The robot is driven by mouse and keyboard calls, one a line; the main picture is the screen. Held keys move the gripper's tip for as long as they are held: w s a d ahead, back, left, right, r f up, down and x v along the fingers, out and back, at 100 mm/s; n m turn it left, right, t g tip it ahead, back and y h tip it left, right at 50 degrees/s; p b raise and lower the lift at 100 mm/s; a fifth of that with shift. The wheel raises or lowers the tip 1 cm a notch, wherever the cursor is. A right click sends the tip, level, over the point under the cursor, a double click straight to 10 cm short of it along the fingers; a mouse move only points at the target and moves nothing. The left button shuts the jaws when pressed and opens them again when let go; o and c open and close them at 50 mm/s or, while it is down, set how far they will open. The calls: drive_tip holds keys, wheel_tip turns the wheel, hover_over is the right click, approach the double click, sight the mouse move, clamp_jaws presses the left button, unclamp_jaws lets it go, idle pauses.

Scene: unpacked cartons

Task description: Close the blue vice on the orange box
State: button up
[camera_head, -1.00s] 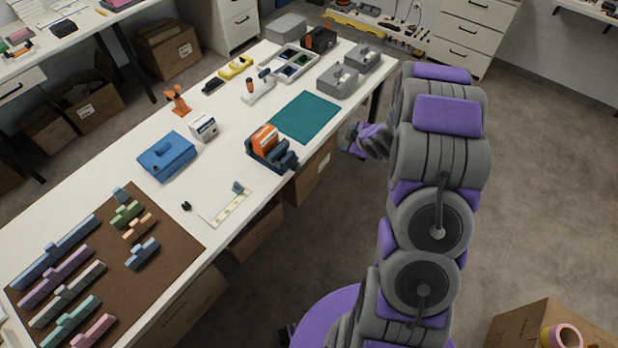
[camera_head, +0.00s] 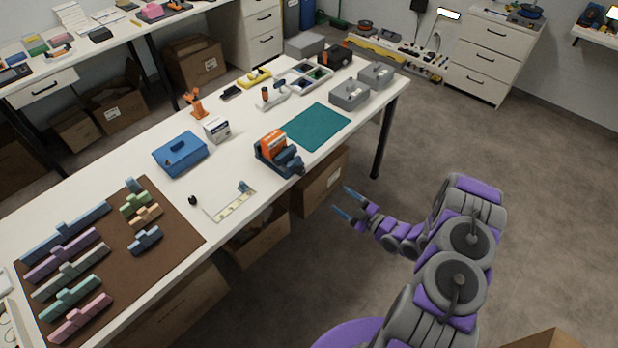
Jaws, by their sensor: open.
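The blue vice (camera_head: 292,164) stands on the white table near its front edge. The orange box (camera_head: 272,144) sits upright between the vice's jaws; I cannot tell whether the jaws touch it. My gripper (camera_head: 341,201) is off the table's front edge, to the right of and below the vice in the picture. Its two blue fingers are spread apart with nothing between them. It is clear of the vice and the box.
A teal mat (camera_head: 317,127) lies right of the vice, with grey boxes (camera_head: 349,95) beyond. A blue case (camera_head: 180,154) and a white box (camera_head: 216,129) stand to the left. A flat ruler-like piece (camera_head: 230,204) lies near the front edge. Cartons (camera_head: 320,183) stand below the table.

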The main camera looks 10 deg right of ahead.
sight(303, 173)
drive_tip(key=b+x, duration=0.3)
drive_tip(key=x, duration=1.4)
drive_tip(key=shift+b, duration=0.35)
drive_tip(key=shift+f, duration=0.1)
drive_tip(key=c, duration=1.1)
drive_tip(key=shift+o, duration=0.2)
drive_tip(key=shift+m, duration=0.3)
